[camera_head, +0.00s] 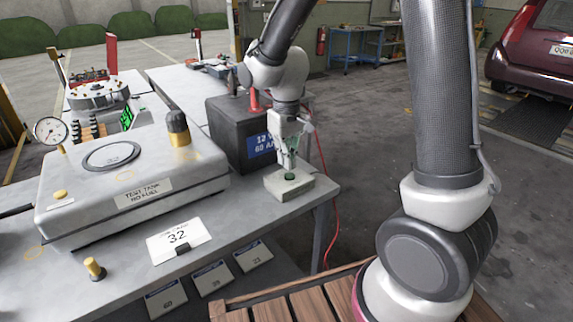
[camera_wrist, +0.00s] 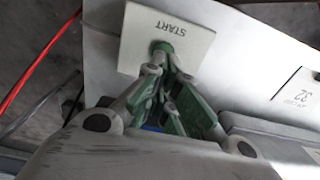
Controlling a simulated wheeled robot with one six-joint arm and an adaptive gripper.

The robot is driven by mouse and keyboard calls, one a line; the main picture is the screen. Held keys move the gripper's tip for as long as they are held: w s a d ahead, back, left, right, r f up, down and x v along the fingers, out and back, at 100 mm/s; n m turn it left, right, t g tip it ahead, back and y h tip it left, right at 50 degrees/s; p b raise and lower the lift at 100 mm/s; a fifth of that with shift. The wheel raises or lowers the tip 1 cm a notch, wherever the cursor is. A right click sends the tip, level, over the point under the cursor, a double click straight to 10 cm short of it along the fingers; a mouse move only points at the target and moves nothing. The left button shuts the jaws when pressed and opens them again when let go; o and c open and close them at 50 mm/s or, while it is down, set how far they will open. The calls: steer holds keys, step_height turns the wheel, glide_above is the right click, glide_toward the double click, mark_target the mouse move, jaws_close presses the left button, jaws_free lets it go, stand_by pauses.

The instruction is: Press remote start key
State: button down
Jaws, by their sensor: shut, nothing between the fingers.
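The remote start key is a small pale box (camera_head: 272,187) with a green round button (camera_head: 290,177) at the bench's right end. In the wrist view the box (camera_wrist: 190,48) is labelled START, and part of its green button (camera_wrist: 160,46) shows past the fingertips. My gripper (camera_head: 289,168) points down with its fingers closed together, right over the button. In the wrist view the gripper's tips (camera_wrist: 164,60) overlap the button's edge. I cannot tell whether they touch it or how far it is pressed.
A dark 12 V battery (camera_head: 228,130) with a red terminal stands just behind the box. A grey test tank (camera_head: 80,200) fills the bench's left. A card reading 32 (camera_head: 180,238) stands near the front edge. A red cable (camera_head: 334,200) hangs off the bench's right end.

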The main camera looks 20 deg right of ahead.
mark_target(287, 174)
steer(key=shift+f, duration=1.05)
steer(key=shift+s+f, duration=0.2)
steer(key=shift+f, duration=0.65)
step_height(287, 174, up, 15)
steer(key=shift+w+f, duration=0.2)
